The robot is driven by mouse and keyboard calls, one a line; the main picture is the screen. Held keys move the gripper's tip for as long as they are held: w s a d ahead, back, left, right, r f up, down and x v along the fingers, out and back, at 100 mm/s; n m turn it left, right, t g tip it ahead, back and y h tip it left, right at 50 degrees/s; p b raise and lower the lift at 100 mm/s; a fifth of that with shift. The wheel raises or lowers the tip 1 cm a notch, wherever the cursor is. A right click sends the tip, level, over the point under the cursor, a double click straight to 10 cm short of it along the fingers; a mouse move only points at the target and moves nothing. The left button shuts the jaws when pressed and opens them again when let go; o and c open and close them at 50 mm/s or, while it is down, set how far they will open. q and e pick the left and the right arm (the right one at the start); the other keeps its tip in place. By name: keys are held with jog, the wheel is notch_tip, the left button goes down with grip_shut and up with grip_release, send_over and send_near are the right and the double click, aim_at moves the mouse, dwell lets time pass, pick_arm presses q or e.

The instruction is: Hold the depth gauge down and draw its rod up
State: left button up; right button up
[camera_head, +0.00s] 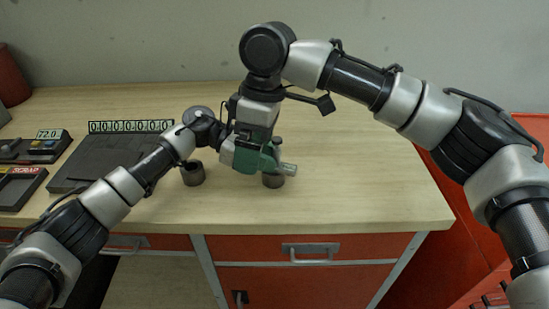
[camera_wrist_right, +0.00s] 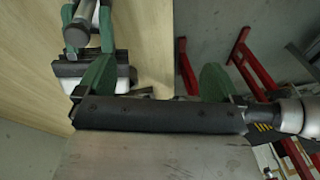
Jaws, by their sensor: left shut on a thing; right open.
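The depth gauge shows partly in the head view as a small silver piece (camera_head: 289,169) above the right-hand dark cylinder (camera_head: 274,181). My left gripper (camera_head: 268,160), with green fingers, is shut on the gauge, and its fingers hide much of it. My right gripper hangs down from above, close to the left one, and its fingers are hard to separate there. In the right wrist view my right gripper (camera_wrist_right: 155,75) is open, its green fingers wide apart with nothing gripped. Another green-fingered gripper and a grey rod-like part (camera_wrist_right: 79,28) show at the upper left.
A second dark hollow cylinder (camera_head: 193,174) stands on the wooden table (camera_head: 350,165), left of the grippers. A counter display (camera_head: 131,127), a dark panel (camera_head: 110,158), a "72.0" device (camera_head: 45,145) and a scrap tray (camera_head: 20,184) are at the left. The table's right side is clear.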

aim_at(278, 139)
jog(key=w+d+r+m+t, duration=0.1)
jog(key=w, duration=0.1)
jog(key=w+d+r+m+t, duration=0.1)
jog(key=w+r, duration=0.1)
jog(key=w+d+r+m, duration=0.1)
jog(key=w+d, duration=0.1)
jog(key=shift+w+r+t, duration=0.1)
jog(key=shift+r+t, duration=0.3)
jog(key=shift+w+m, duration=0.1)
jog(key=shift+m, duration=0.2)
jog(key=shift+f, duration=4.45)
jog(key=c, duration=1.6)
jog(key=shift+c, duration=0.2)
